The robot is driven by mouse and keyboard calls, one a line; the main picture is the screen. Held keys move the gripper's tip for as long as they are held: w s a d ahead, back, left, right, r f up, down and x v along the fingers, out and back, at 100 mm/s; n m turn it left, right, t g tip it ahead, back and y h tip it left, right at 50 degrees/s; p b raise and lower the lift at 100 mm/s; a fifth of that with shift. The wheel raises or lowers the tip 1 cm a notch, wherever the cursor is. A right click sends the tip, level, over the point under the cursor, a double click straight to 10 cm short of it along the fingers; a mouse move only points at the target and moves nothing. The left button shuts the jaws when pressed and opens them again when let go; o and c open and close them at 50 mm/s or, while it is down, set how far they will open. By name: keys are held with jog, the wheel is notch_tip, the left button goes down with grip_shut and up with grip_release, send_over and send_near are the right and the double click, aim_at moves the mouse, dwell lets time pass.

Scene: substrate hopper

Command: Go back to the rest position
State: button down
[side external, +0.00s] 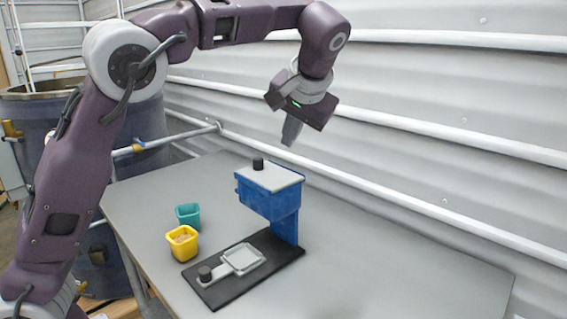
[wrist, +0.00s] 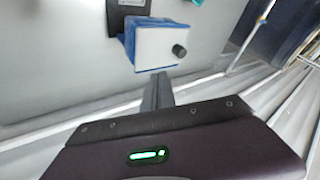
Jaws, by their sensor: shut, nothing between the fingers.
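My gripper (side external: 290,132) is shut and empty. In the side external view it hangs in the air above and behind the blue hopper, apart from it. Its shut fingers also show in the wrist view (wrist: 158,88), pointing toward the hopper. The blue hopper (side external: 268,200) stands upright on a black base (side external: 225,288). Its pale lid (side external: 272,177) is on top and carries a black knob (side external: 258,163). The hopper's lid and knob also show in the wrist view (wrist: 155,45).
A grey sliding tray (side external: 242,259) with a black knob lies on the base below the hopper. A yellow pot (side external: 182,243) with brownish contents and a teal pot (side external: 188,215) stand to the left. The table (side external: 400,270) is clear on the right. A corrugated wall (side external: 430,130) with rails stands behind.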

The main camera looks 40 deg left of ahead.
jog(key=s+d+f+m+h, duration=0.1)
jog(key=s+f+h, duration=0.1)
jog(key=s, duration=0.8)
jog(key=s+d+f+m+t+h, duration=0.1)
jog(key=s+f+h, duration=0.1)
jog(key=s, duration=0.9)
jog(key=s+d+f+m+t+h, duration=0.1)
jog(key=s+f, duration=0.3)
jog(key=s, duration=0.6)
jog(key=shift+s+f+m+h, duration=0.2)
jog(key=shift+f+m+h, duration=0.15)
jog(key=shift+h, duration=0.45)
